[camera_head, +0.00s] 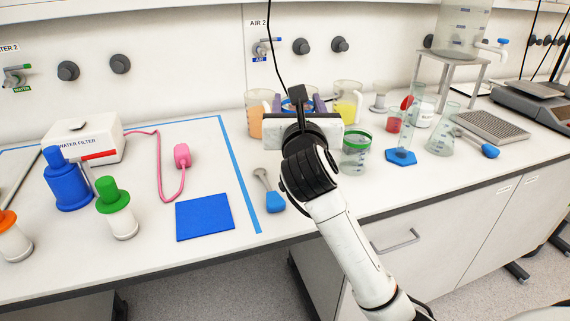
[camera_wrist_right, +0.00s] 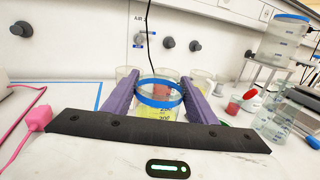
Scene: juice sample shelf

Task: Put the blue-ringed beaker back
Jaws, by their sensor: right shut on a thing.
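The blue-ringed beaker (camera_wrist_right: 158,98) stands between the two purple fingers of my right gripper (camera_wrist_right: 160,78) in the right wrist view. The fingers are shut on its sides. Yellow-green shows in its lower part; I cannot tell whether this is its own liquid. In the head view, my right gripper (camera_head: 298,101) is at the back of the bench, and its body hides most of the beaker, leaving a bit of blue ring (camera_head: 288,105). I cannot tell whether the beaker touches the bench. My left gripper is not in view.
An orange beaker (camera_head: 256,120) stands left of the gripper and a yellow beaker (camera_head: 348,103) right. A green-ringed beaker (camera_head: 355,158) stands close in front on the right. A blue-based cylinder (camera_head: 402,157) and a flask (camera_head: 442,135) stand farther right. A blue mat (camera_head: 205,217) lies front left.

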